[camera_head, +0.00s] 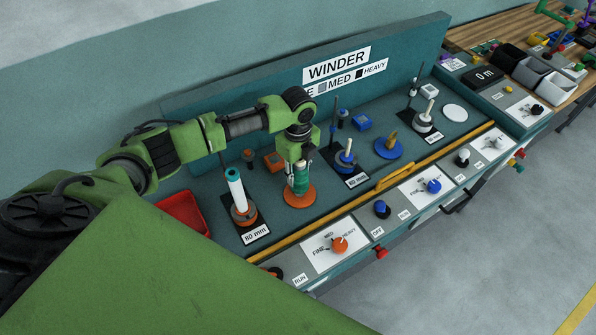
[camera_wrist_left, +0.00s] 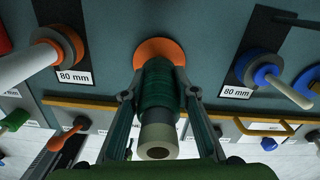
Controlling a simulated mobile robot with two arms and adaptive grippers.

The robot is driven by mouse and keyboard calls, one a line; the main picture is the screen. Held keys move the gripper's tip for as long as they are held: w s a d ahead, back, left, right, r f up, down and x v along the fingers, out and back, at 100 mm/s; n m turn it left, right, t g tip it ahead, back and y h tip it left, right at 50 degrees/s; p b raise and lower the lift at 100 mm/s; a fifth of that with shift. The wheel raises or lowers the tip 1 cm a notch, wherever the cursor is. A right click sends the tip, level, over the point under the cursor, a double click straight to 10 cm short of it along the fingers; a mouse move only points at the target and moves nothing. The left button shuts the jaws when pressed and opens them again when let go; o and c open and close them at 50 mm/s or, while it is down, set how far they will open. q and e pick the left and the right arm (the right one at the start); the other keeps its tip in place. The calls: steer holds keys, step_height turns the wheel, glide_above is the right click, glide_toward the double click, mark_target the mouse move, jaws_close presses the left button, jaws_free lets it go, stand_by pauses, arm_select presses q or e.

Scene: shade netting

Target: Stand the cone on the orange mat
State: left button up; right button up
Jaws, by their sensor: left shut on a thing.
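The cone (camera_head: 300,180), wound with dark green thread, is held by my left gripper (camera_head: 300,168) over the orange mat (camera_head: 299,202). In the left wrist view the cone (camera_wrist_left: 159,82) stands between the two fingers of the gripper (camera_wrist_left: 161,96), its pale hollow end facing the camera. The orange mat (camera_wrist_left: 160,46) shows around the cone's far end. The cone looks roughly upright and its base lies within the mat's outline. I cannot tell whether it touches the mat. My right gripper is not in view.
A white tube on an orange-based spindle (camera_head: 236,188) stands just left. A spindle with a blue base (camera_head: 346,158) stands right, near a blue mat (camera_head: 388,149). A red tray (camera_head: 183,214) is at far left. A yellow rail (camera_head: 395,178) runs along the front edge.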

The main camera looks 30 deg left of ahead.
arm_select(q)
steer(key=shift+f, duration=0.15)
steer(key=o, duration=1.2)
steer(key=shift+r, duration=0.6)
step_height(320, 180, up, 11)
steer(key=b, duration=0.3)
steer(key=shift+r, duration=0.1)
